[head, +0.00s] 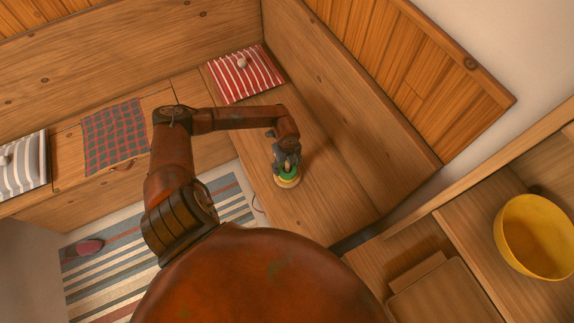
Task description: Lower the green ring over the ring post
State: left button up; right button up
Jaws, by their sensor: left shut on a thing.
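The green ring (288,172) shows just under the fingers of my left gripper (287,164), at the middle of the wooden bench. My left gripper points down and is shut on the green ring. A pale yellowish round piece (288,183) shows directly below the ring and looks like the base of the ring post. The post's shaft is hidden by the gripper and ring, so I cannot tell whether the ring is around it or above it. My right gripper is not in view.
The wooden bench (325,205) is clear around the post, with a panelled wall at its right. A red striped cushion (244,74) lies behind. A checked cloth (114,137) lies at left. A yellow bowl (536,238) stands at far right.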

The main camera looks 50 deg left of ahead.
pick_arm(q)
jog(key=o, duration=1.2)
notch_tip(320, 180, up, 12)
jog(key=shift+r, duration=0.1)
dwell(0.4)
